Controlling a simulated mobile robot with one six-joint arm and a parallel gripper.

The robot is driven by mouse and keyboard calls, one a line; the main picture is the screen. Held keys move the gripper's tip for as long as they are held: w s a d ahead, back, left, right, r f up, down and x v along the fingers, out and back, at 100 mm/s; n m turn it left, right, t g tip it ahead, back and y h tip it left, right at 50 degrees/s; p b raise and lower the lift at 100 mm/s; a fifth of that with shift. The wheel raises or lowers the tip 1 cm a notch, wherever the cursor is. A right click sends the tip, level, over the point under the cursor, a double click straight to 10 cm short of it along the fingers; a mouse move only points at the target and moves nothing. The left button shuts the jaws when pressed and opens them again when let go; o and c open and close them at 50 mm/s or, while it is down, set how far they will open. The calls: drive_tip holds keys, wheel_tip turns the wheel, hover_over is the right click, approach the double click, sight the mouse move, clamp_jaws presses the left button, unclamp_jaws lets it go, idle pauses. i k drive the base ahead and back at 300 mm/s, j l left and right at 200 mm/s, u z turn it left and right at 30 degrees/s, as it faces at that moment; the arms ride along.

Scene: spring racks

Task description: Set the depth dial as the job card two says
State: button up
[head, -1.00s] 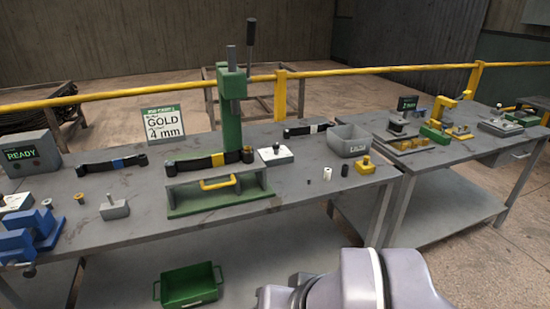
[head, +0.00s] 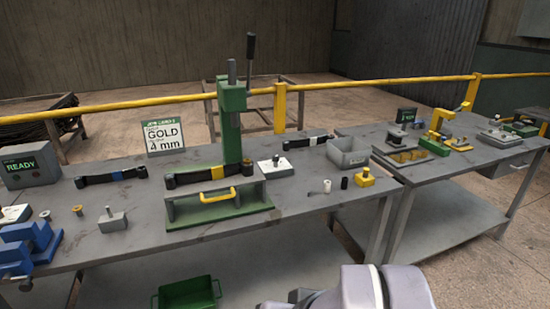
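A white card with a green header (head: 164,137) stands at the back of the near bench and reads "GOLD 4 mm"; its header text is too small to read surely. A small dark display (head: 406,115) stands on the right bench, its text illegible now. Near it is a yellow and green fixture (head: 439,132). I cannot make out for certain which part is the depth dial. A green press (head: 232,120) with a dark lever stands on the near bench. Only my arm's pale links show at the bottom; my gripper is out of view.
A green crate (head: 187,296) sits below. A yellow rail (head: 330,83) runs behind. A gap separates the benches.

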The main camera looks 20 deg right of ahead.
sight(276, 159)
drive_tip(key=i+l, duration=0.15)
drive_tip(key=i, duration=0.25)
drive_tip(key=i+l, duration=0.2)
drive_tip(key=i, duration=0.2)
drive_tip(key=i+l, duration=0.15)
drive_tip(key=i, duration=0.3)
drive_tip(key=i+l, duration=0.15)
drive_tip(key=i, duration=0.25)
